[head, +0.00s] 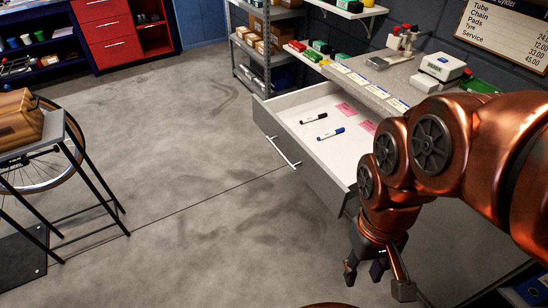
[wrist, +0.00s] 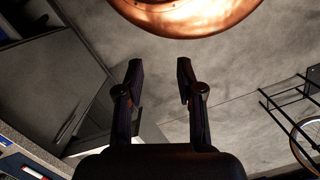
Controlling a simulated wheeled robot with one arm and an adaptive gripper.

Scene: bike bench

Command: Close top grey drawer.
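The top grey drawer (head: 306,160) of the bench stands pulled out in the head view. Its white inside holds two markers and pink notes. Its front, facing lower left, carries a long bar handle (head: 283,152). My gripper (head: 378,280) hangs lower right of the drawer, apart from it, pointing down with its fingers spread. In the wrist view the two fingers of my gripper (wrist: 158,75) stand apart with nothing between them. My arm hides the drawer's right end in the head view. A grey panel with a bar handle (wrist: 72,118) shows at left in the wrist view; I cannot tell which drawer it belongs to.
The bench top (head: 378,88) above the drawer holds cards, a white box (head: 442,67) and a clamp-like tool. A metal shelf (head: 262,45) stands behind. A stand (head: 68,150) with a bicycle wheel is at left. The grey floor (head: 190,150) between is clear.

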